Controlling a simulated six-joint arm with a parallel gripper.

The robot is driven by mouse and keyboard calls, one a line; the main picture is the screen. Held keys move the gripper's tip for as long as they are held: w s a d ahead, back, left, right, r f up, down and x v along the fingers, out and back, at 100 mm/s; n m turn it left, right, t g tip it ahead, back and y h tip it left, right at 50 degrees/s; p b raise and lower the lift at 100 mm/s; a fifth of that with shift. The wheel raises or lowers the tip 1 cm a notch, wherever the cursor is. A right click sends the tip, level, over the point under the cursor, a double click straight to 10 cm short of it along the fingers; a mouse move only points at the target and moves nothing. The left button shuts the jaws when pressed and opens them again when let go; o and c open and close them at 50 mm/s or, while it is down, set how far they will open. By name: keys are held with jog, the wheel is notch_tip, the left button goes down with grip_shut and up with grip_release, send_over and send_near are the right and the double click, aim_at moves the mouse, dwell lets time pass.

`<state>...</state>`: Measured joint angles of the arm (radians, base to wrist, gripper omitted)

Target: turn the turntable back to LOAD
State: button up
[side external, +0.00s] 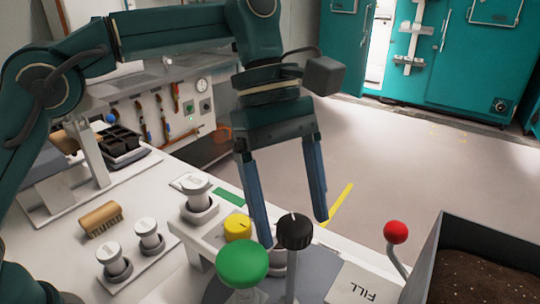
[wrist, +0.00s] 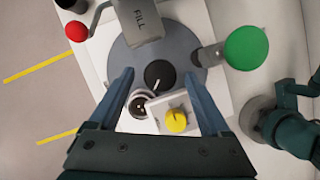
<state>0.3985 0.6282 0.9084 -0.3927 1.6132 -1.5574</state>
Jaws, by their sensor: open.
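The turntable is a grey disc; it shows in the wrist view (wrist: 181,45) and partly in the side external view (side external: 322,268). A black knob (side external: 295,231) stands up from it on a post, and shows from above in the wrist view (wrist: 160,75). My gripper (wrist: 158,74) is open, pointing down, its two blue fingers on either side of the black knob in both views. I see no clear contact with the knob. A block marked FILL (side external: 365,287) is at the disc's edge. I cannot find a LOAD mark.
A green mushroom button (side external: 242,263), a yellow knob (side external: 237,228) on a white box and a red-ball lever (side external: 396,232) crowd close around. A soil bin (side external: 485,235) stands right.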

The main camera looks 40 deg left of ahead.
jog(key=shift+s+n+t+h, duration=0.15)
jog(key=shift+n+t+h, duration=0.25)
jog(key=shift+n, duration=0.9)
jog(key=s+a+r+t, duration=0.1)
jog(key=a+r+t, duration=0.1)
jog(key=a+r, duration=0.6)
jog(key=s+a+r+m+t+y, duration=0.1)
jog(key=s+a+m+t, duration=0.1)
jog(key=s+a, duration=0.2)
jog(key=s+a+f+m+t+y, duration=0.2)
jog(key=s+a+f+m, duration=0.4)
jog(key=f+m, duration=0.6)
jog(key=shift+s+a+m+y, duration=0.2)
jog(key=shift+a+m+y, duration=0.5)
jog(key=shift+a+y, duration=0.3)
jog(key=shift+a, duration=0.1)
